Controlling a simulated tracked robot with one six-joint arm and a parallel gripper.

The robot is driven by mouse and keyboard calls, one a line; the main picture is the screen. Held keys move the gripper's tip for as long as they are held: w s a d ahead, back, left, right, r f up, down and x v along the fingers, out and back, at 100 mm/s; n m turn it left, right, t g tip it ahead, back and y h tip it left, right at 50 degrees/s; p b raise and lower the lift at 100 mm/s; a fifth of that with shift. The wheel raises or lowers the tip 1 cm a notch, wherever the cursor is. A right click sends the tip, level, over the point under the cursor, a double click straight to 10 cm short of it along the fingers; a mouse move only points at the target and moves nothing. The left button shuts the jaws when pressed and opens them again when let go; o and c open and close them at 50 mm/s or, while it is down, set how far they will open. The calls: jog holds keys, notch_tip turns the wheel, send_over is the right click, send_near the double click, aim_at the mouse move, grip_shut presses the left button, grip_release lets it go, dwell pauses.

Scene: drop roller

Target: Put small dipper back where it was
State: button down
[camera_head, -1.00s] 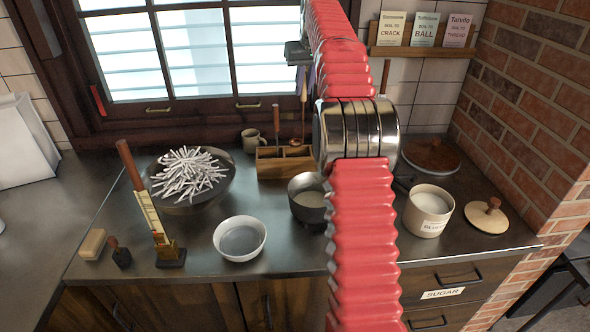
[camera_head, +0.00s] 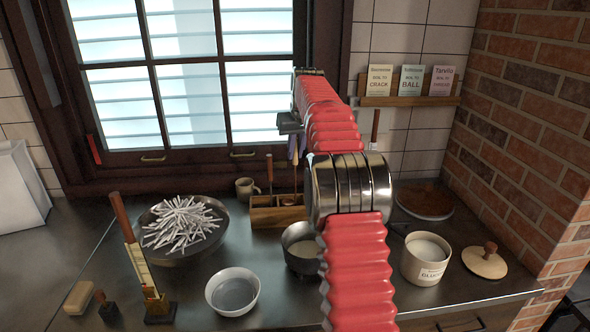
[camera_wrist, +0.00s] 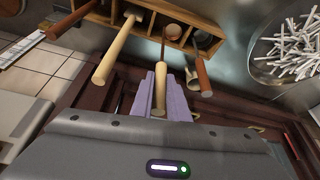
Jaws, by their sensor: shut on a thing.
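My gripper (camera_wrist: 160,93), with purple finger pads, is shut on the pale handle of the small dipper (camera_wrist: 159,104). In the head view my gripper (camera_head: 297,150) is above the wooden rack (camera_head: 262,217), in front of the window. The dipper's thin shaft runs from the pads to a copper-coloured cup (camera_wrist: 174,33) at a compartment of the rack (camera_wrist: 145,12). I cannot tell whether the cup rests on the rack's floor. My arm hides part of the rack's right side in the head view.
Other handled tools stand in the rack, including a dark-handled one (camera_wrist: 203,76) close to my gripper and a pale-handled one (camera_wrist: 113,53). A mug (camera_head: 246,188), a bowl of white sticks (camera_head: 182,250), a dark pot (camera_head: 300,262) and a glucose tub (camera_head: 425,268) stand around it.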

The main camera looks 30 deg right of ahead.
aim_at(296, 161)
jog(key=shift+f, duration=0.5)
jog(key=shift+f, duration=2.1)
jog(key=c, duration=1.7)
grip_release()
jog(key=shift+f, duration=0.1)
jog(key=v, duration=1.2)
